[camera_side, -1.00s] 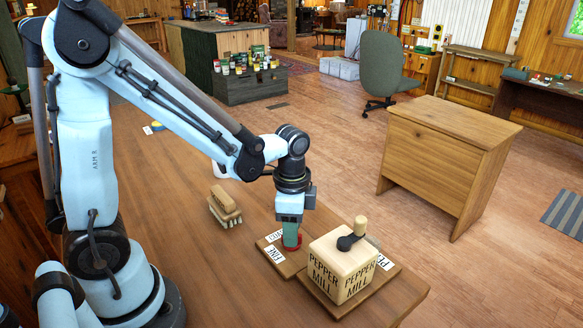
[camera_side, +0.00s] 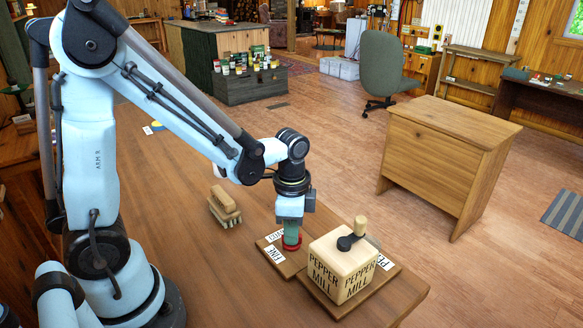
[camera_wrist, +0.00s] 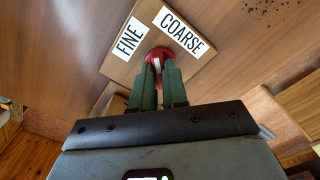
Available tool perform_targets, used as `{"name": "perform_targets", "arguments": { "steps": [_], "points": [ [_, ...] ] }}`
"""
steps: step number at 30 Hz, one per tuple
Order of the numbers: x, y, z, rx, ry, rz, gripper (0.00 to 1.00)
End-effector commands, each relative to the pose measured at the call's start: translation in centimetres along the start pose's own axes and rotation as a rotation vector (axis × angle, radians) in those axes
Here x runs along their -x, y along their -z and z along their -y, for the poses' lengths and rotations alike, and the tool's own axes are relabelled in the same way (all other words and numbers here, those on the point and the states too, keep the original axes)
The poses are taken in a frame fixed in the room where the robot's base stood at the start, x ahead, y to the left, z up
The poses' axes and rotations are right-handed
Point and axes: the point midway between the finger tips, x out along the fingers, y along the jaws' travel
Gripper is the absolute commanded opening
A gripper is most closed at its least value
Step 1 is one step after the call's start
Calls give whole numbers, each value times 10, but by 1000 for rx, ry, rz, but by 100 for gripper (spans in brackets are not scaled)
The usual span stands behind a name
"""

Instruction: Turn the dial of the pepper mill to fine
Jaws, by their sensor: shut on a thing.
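The pepper mill (camera_side: 343,272) is a pale wooden box with black lettering, a dark crank and a wooden knob on top. Beside it on a brown board (camera_side: 290,268) is a round red dial (camera_side: 291,246). My gripper (camera_side: 291,238) points down with its green fingers shut on the dial. In the wrist view the fingers (camera_wrist: 158,72) hold the red dial (camera_wrist: 159,51), and a white mark shows between them. The FINE label (camera_wrist: 128,37) is at upper left and the COARSE label (camera_wrist: 181,30) at upper right. The fingers hide which way the mark points.
A wooden brush (camera_side: 224,208) lies on the table (camera_side: 190,245) left of the board. The mill stands close on the right of my gripper. The table's right edge is just beyond it. A wooden desk (camera_side: 440,160) stands apart on the floor.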

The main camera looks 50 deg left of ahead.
Motion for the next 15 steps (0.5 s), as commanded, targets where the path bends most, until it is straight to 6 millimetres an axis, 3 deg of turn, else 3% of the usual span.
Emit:
{"name": "perform_targets", "arguments": {
  "steps": [15],
  "points": [
    [0,0,0,308,-1,0,0]
  ]
}}
